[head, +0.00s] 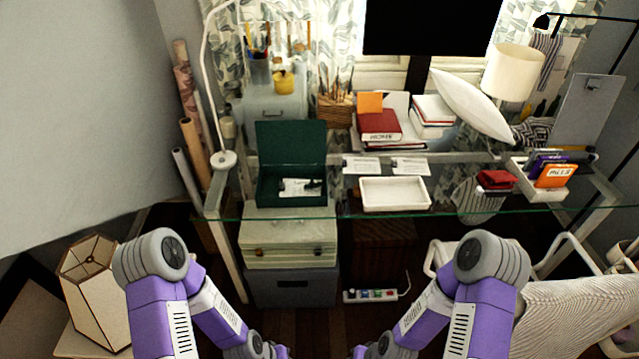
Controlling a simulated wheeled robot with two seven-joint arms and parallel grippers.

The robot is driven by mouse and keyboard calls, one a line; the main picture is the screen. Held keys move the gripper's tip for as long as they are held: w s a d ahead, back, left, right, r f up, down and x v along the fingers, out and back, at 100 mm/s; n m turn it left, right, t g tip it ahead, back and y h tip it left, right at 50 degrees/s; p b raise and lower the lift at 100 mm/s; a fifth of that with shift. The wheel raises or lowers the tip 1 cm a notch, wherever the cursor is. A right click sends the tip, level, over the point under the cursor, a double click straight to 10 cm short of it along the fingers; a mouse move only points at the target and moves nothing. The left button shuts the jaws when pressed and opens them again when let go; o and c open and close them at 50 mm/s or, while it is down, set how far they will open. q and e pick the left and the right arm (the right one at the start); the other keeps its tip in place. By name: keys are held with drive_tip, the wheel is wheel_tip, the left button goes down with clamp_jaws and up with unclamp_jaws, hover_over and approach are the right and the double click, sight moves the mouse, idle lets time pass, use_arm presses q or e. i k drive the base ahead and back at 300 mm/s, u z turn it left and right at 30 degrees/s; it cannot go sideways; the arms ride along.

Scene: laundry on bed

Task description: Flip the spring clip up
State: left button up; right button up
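No spring clip can be made out with certainty. A grey clipboard-like board (588,112) leans upright at the right end of the glass desk, with a small dark clip-like part (596,86) near its top. An open dark green box (291,147) stands on the left of the desk. A white card (297,188) and a small dark item lie in it; the item is too small to identify. Both of my arms fold down at the bottom of the head view, and neither gripper shows.
The glass desk holds a white tray (394,194), two paper cards (411,166), stacked books (380,125), a white pillow (470,105), a lamp (512,72) and a white bin of boxes (540,191). A striped chair (570,310) stands front right; a lampshade (95,290) front left.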

sight(313, 185)
drive_tip(key=z, duration=0.55)
drive_tip(key=i, duration=0.6)
drive_tip(key=z, duration=0.3)
